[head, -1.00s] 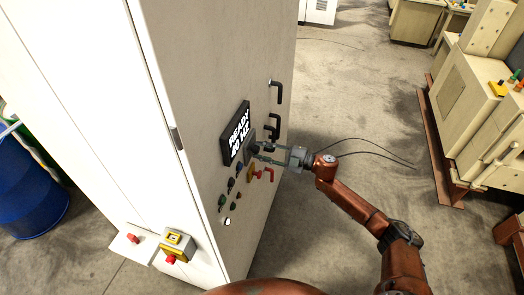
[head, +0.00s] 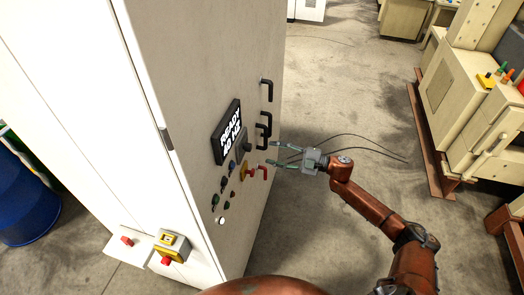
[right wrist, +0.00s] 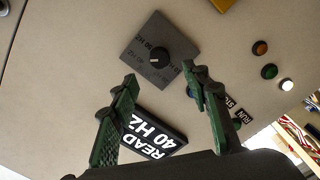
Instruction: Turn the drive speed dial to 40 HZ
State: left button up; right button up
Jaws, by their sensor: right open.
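The drive speed dial is a black round knob (right wrist: 160,56) on a grey square plate (right wrist: 145,45) with frequency markings, seen in the right wrist view. In the head view the dial (head: 247,147) sits on the cabinet face beside the display. My left gripper is not in view.
The tall white cabinet (head: 205,60) carries black handles (head: 266,92), a red handle (head: 262,172) on a yellow plate and several small buttons. A yellow box with a red button (head: 171,248) is at its lower left.

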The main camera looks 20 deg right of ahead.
jog(key=v, duration=0.3)
jog(key=shift+s+d, duration=0.2)
jog(key=shift+d, duration=0.05)
